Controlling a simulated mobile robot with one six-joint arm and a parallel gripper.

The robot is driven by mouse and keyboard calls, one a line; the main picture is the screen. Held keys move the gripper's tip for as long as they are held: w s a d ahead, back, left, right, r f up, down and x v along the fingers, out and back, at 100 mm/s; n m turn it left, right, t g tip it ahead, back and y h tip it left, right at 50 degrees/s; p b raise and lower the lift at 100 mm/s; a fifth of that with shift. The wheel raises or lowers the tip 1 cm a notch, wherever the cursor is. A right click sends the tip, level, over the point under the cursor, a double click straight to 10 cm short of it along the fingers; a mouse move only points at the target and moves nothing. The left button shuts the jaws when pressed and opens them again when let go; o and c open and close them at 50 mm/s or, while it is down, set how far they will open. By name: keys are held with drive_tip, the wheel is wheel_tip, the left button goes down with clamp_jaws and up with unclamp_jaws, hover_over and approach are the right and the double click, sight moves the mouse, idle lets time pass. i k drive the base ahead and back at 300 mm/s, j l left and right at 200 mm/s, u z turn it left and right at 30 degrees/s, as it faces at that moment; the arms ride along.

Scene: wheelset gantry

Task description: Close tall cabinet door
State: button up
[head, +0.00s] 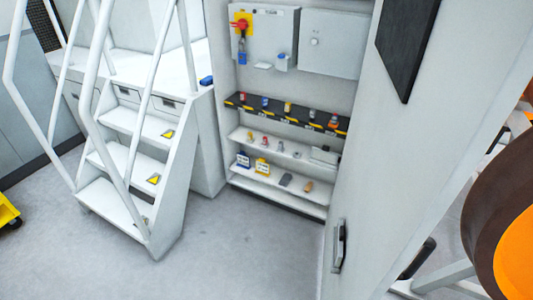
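The tall cabinet door (400,170) is a large pale grey panel standing open on the right side of the head view. A dark upright handle (339,246) sits low on its face, and a black rectangular panel (407,45) is on its upper part. To the left of the door the cabinet interior (335,88) is exposed, with shelves (275,180) holding several small coloured items. The door hides the right part of the interior. My gripper is not in view.
White steps (130,165) with white handrails (90,60) stand left of the cabinet. A red and yellow switch (241,24) is on the cabinet's back wall. The grey floor (225,260) in front is clear. A yellow object (7,211) shows at the left edge.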

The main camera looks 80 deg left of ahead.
sight(441, 80)
drive_tip(key=i+u, duration=0.15)
drive_tip(key=u, duration=0.3)
drive_tip(key=i+l+u, duration=0.15)
drive_tip(key=u, duration=0.3)
drive_tip(key=i+l+u, duration=0.15)
drive_tip(key=u, duration=0.3)
drive_tip(key=i+l+u, duration=0.1)
drive_tip(key=l+u, duration=0.15)
drive_tip(key=u, duration=0.2)
drive_tip(key=l+u, duration=0.25)
drive_tip(key=u, duration=0.2)
drive_tip(key=i+l+u, duration=0.1)
drive_tip(key=l+u, duration=0.2)
drive_tip(key=u, duration=0.15)
drive_tip(key=k, duration=0.65)
drive_tip(key=i+u, duration=0.2)
drive_tip(key=i, duration=0.65)
drive_tip(key=l, duration=0.1)
